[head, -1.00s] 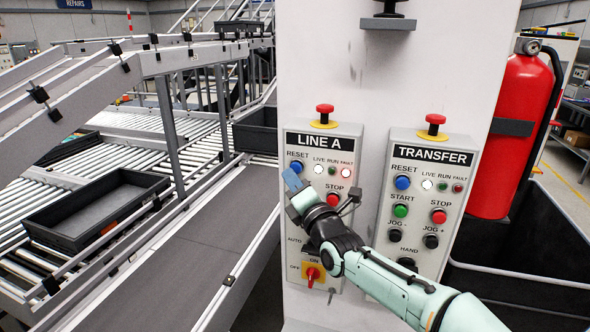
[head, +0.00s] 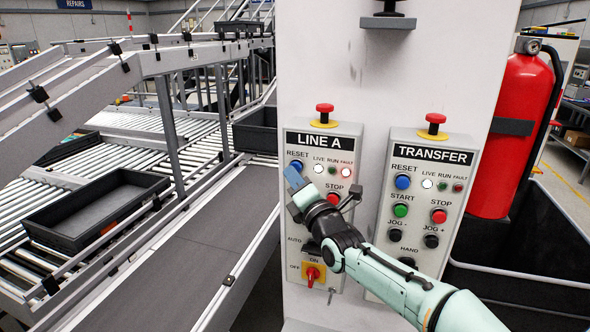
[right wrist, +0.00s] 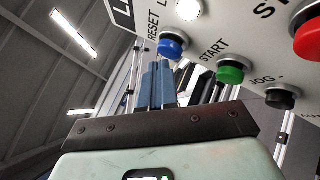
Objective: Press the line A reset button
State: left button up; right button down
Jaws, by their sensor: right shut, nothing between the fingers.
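The line A panel (head: 324,138) is a grey box on a white column. Its blue reset button (head: 296,165) is at the upper left, below the LINE A label. My right gripper (head: 293,178) is shut and empty, its blue fingers just below that button. In the right wrist view the fingers (right wrist: 158,78) point toward the blue reset button (right wrist: 172,45), close under it. I cannot tell whether they touch it. The green start button (right wrist: 230,72) shows to their right; in the head view my gripper hides it. My left gripper is not in view.
The red stop button (head: 334,199) is right of my gripper, and a red-yellow switch (head: 313,273) is below. A red mushroom button (head: 324,110) tops the panel. The transfer panel (head: 430,153), with its own blue reset button (head: 403,182), is to the right. Conveyors fill the left.

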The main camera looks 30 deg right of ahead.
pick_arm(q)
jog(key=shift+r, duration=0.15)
pick_arm(e)
jog(key=shift+w+d, duration=0.55)
jog(key=shift+d, duration=0.05)
dwell(0.9)
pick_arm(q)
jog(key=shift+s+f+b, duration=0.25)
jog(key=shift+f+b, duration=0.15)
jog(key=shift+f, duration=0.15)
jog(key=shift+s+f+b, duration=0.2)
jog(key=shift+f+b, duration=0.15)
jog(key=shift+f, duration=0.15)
pick_arm(e)
jog(key=shift+s+a, duration=0.85)
jog(key=shift+a, duration=0.1)
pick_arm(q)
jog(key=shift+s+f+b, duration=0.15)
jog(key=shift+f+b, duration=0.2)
pick_arm(e)
jog(key=shift+s+a, duration=1.6)
jog(key=shift+a, duration=0.3)
